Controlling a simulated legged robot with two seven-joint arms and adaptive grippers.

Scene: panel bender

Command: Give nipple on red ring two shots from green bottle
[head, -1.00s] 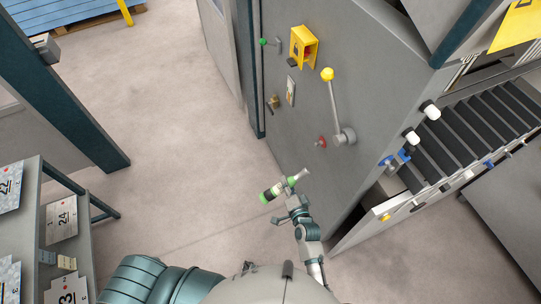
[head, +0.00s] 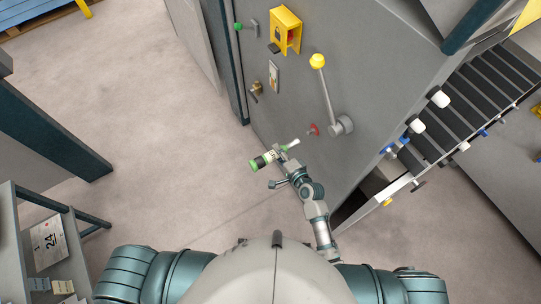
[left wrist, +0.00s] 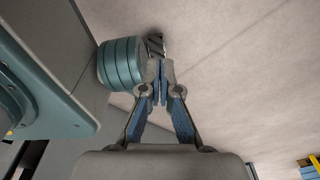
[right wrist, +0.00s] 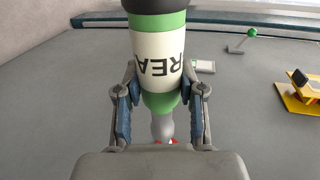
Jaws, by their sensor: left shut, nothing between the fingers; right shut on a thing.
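My right gripper (head: 281,160) is shut on the green bottle (head: 264,159), which has a dark band and a pale label. In the right wrist view the bottle (right wrist: 160,58) sits between the fingers, its pale nozzle pointing away from the camera. The red ring (head: 313,129) is on the grey machine panel, just beyond the nozzle tip in the head view. Bits of red show past the nozzle in the right wrist view; the nipple itself is too small or hidden to make out. My left gripper (left wrist: 160,88) is shut and empty, away from the panel.
A lever with a yellow knob (head: 317,61) stands beside the ring. A yellow box (head: 286,30), a brass fitting (head: 256,89) and a green-knobbed handle (head: 238,26) are also on the panel.

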